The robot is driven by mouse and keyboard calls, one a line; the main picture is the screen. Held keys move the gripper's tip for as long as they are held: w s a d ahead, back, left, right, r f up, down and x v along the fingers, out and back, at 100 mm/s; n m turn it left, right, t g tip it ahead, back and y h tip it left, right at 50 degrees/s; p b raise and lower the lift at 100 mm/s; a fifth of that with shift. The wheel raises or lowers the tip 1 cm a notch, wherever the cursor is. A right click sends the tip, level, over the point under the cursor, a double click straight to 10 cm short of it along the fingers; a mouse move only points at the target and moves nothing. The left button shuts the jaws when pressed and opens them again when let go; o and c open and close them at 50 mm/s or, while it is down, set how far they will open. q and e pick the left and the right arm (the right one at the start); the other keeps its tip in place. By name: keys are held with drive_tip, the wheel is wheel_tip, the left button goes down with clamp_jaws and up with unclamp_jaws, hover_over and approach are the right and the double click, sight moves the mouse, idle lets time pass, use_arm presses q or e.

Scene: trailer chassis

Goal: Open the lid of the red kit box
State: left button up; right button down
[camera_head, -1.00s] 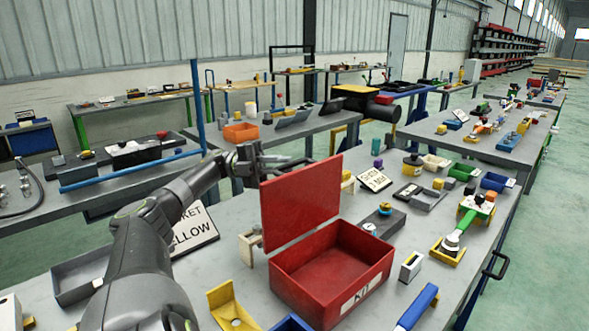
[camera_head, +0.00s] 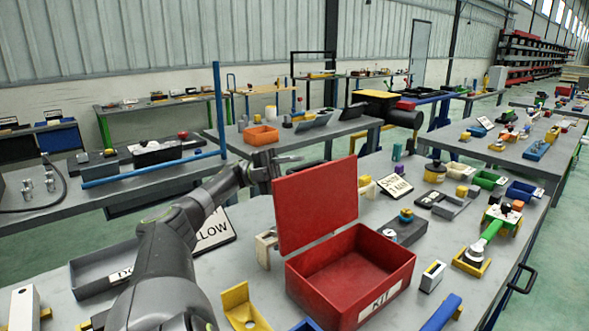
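The red kit box (camera_head: 350,277) stands on the near workbench with a "KIT" label on its front. Its red lid (camera_head: 317,205) stands upright along the box's back left side, and the empty-looking inside shows. My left gripper (camera_head: 290,160) is behind the upper left edge of the lid, with its fingers pointing right. The lid partly hides it, and I cannot tell whether it touches the lid or how far its fingers are apart. My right gripper is not in view.
A sign plate (camera_head: 215,230), a grey tray (camera_head: 104,268) and a yellow bracket (camera_head: 242,308) lie left of the box. A white slotted block (camera_head: 432,276) and a green-handled tool (camera_head: 482,245) lie to its right. Other benches stand behind.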

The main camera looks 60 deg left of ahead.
use_arm(q)
drive_tip(key=shift+o, duration=0.2)
drive_tip(key=shift+r, duration=0.1)
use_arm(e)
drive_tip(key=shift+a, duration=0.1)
use_arm(q)
wheel_tip(320, 180, up, 10)
drive_tip(key=b, duration=0.1)
drive_tip(key=shift+w, duration=0.15)
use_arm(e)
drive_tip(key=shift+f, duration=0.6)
use_arm(q)
drive_tip(key=shift+a, duration=0.1)
